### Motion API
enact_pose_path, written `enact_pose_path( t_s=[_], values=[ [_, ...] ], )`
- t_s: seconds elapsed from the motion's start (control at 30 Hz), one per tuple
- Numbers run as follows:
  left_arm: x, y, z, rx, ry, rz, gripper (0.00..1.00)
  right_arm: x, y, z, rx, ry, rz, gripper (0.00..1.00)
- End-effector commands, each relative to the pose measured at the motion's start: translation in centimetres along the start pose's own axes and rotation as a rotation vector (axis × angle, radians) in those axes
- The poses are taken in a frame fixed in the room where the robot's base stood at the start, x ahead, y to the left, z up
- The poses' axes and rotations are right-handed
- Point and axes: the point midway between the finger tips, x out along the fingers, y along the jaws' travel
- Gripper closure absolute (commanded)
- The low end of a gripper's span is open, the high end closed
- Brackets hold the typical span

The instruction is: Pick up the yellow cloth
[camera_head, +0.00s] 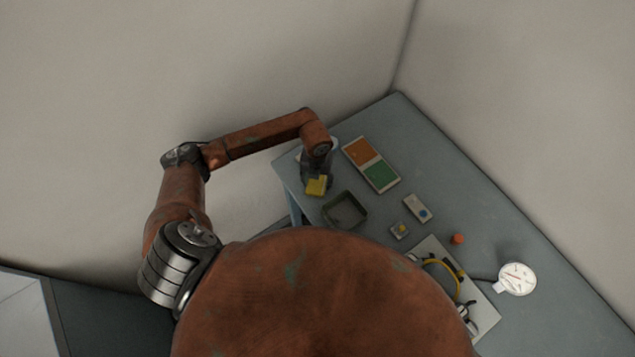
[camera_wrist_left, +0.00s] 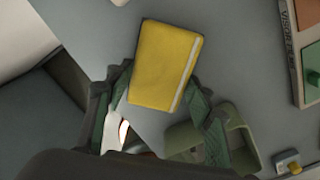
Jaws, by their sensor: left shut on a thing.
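The yellow cloth (camera_head: 316,186) is a small folded block at my left gripper, near the left edge of the table. In the left wrist view the cloth (camera_wrist_left: 165,65) shows yellow with a pale stripe along its right side, between the two green fingers. My left gripper (camera_wrist_left: 160,95) is shut on it. In the head view the cloth appears at the tip of the gripper (camera_head: 317,178); I cannot tell how high it is above the table. My right gripper is not in view.
An open dark green tray (camera_head: 364,212) stands just right of the cloth. Behind it lies a board with orange and green panels (camera_head: 382,175). Small blocks, a white mat (camera_head: 484,319) with a yellow-banded item and a round gauge (camera_head: 517,278) are farther right.

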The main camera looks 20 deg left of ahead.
Motion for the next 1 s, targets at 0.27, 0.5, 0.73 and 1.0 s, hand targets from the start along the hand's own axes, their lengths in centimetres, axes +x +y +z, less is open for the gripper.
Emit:
enact_pose_path(
  t_s=[0.27, 0.5, 0.73, 1.0],
  values=[
    [0.0, 0.0, 0.0, 0.0, 0.0, 0.0, 0.74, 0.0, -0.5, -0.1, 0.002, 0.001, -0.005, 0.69],
    [-0.1, 0.0, 0.0, 0.0, 0.0, 0.0, 0.79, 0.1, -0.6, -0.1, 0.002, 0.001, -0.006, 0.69],
    [-1.2, -0.1, 0.1, 0.001, -0.002, -0.002, 0.79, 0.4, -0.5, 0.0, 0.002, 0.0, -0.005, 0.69],
    [-5.7, -0.5, -2.1, 0.006, -0.004, -0.002, 0.79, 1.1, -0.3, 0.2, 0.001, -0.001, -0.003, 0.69]
  ],
)
